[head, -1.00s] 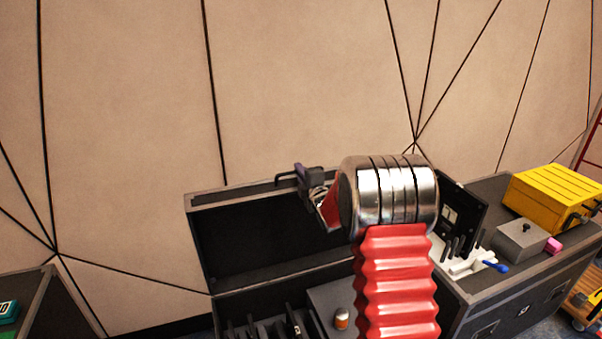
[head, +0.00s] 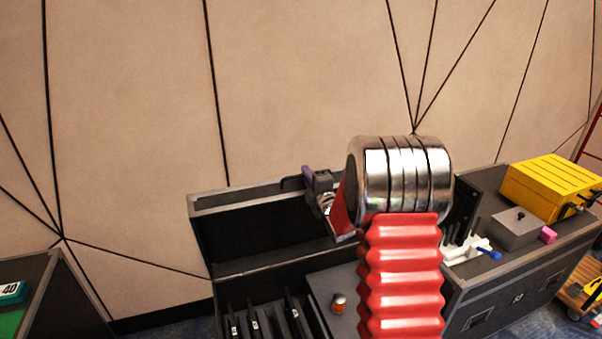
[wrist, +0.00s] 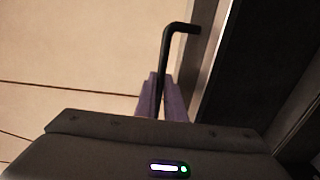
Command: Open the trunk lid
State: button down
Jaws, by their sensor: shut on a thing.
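The black trunk stands by the wall with its lid (head: 262,236) raised, the dark inner face toward me. A black bar handle (wrist: 168,50) sticks out from the lid's edge in the wrist view. My gripper (head: 307,177) is at the lid's top edge, its purple fingers shut on the handle. The fingers also show in the wrist view (wrist: 167,98). My red and silver arm covers the right part of the lid and trunk.
Inside the trunk are dark upright panels (head: 258,322) in slots and a small orange-capped jar (head: 338,303) on a grey surface. A dark case (head: 62,300) stands at left.

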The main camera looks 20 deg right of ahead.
jog(key=shift+s+f, duration=0.15)
jog(key=shift+f, duration=0.25)
jog(key=c, duration=2)
grip_release()
jog(key=shift+a, duration=0.1)
jog(key=shift+o, duration=0.8)
jog(key=shift+r, duration=0.3)
jog(key=s+a, duration=0.1)
jog(key=s, duration=1.2)
jog(key=shift+s+r, duration=0.15)
jog(key=shift+s, duration=0.15)
